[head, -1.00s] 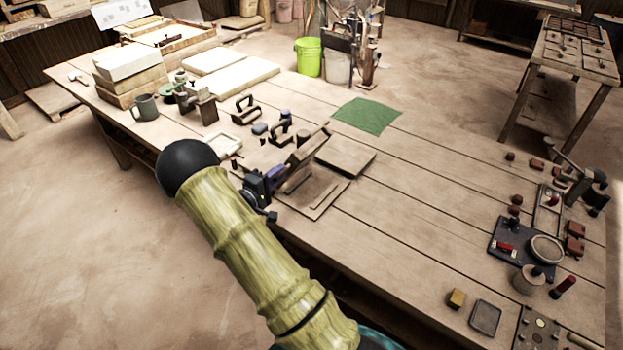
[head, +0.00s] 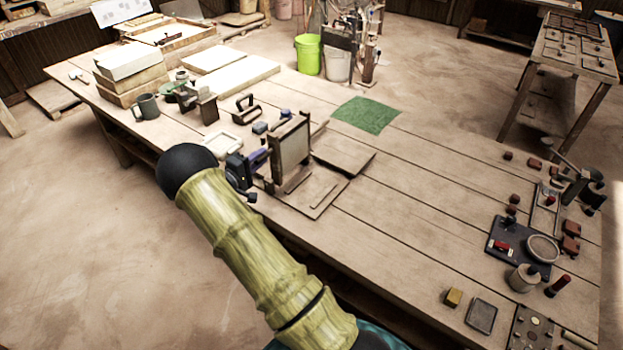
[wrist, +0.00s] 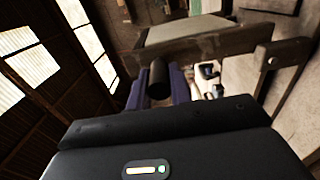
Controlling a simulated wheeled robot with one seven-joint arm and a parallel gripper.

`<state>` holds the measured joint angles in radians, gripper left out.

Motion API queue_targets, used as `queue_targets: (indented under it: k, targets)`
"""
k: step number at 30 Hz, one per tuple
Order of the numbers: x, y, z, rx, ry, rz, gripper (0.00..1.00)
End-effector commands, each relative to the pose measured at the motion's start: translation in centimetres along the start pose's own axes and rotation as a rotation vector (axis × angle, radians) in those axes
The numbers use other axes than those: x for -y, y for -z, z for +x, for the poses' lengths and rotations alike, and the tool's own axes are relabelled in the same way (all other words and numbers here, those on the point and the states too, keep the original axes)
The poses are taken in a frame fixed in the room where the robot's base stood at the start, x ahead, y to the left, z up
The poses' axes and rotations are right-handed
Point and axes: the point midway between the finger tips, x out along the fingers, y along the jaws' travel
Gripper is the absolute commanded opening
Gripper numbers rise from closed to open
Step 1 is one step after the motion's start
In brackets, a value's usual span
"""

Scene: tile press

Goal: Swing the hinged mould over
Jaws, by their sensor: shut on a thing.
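The hinged mould (head: 291,147) stands nearly upright in the head view, a wooden frame with a pale panel, over the left part of its wooden base (head: 315,191). My gripper (head: 258,158) is at the mould's left side, its purple fingers shut on the mould's handle. In the wrist view, my gripper (wrist: 160,85) has a dark round handle (wrist: 158,76) between its purple fingers. The mould's wooden frame (wrist: 205,45) runs across just beyond them. My arm hides part of the table's front edge.
A flat wooden block (head: 344,154) lies right of the mould, with a green cloth (head: 366,115) behind it. A wooden hand tool (head: 247,109) and a grey mug (head: 147,107) stand to the left. A dark press plate (head: 515,243) is far right. The table's middle right is clear.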

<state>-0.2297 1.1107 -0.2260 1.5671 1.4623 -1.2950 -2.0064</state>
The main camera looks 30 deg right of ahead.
Motion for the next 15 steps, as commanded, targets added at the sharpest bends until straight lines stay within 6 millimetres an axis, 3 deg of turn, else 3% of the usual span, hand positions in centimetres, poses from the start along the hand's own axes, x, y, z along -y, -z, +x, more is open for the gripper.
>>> queue_targets:
  k: [6,15]
  targets:
    - [-0.4,2.2,0.0,-0.004,-0.002,0.003,0.13]
    - [-0.4,2.3,0.0,-0.003,-0.002,0.002,0.13]
